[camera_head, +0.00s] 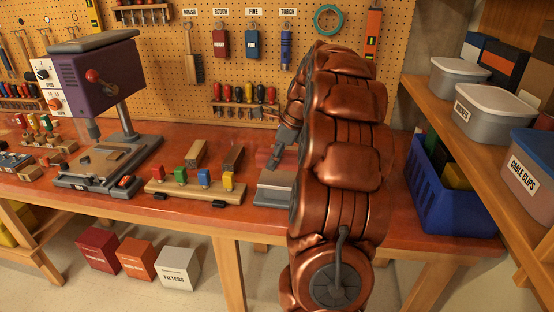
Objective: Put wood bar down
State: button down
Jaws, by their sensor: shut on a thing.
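My copper-coloured arm fills the middle right of the view. My gripper (277,157), dark grey and partly hidden by the arm, points down over the bench near a dark red and grey fixture (272,188). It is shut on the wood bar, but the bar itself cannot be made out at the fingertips. Two other wooden blocks, one light (196,152) and one darker (233,158), rest on the bench to the left of the gripper. In front of them is a wooden board (160,190) with red, green, blue and yellow clamps.
The red-brown workbench (262,135) carries a purple drill press (97,75) at left. A blue crate (440,190) stands at the right end, beside a shelf (450,115) with grey tubs. Tools hang on the pegboard (340,20) behind. Boxes (178,268) lie on the floor below.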

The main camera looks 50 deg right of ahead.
jog(key=shift+w+d+f+p, duration=0.1)
jog(key=shift+w+d+p, duration=0.05)
jog(key=shift+w+d, duration=0.4)
jog(key=shift+w+d+f+p, duration=0.15)
jog(key=shift+w+d, duration=0.2)
jog(key=shift+d, duration=0.35)
jog(key=shift+d+r, duration=0.1)
jog(key=shift+r, duration=0.05)
jog(key=shift+w+d, duration=0.15)
jog(key=shift+f+p, duration=0.35)
jog(key=shift+f, duration=0.3)
jog(key=shift+f+p, duration=0.35)
jog(key=shift+f, duration=0.8)
jog(key=shift+f, duration=0.15)
jog(key=c, duration=0.6)
grip_release()
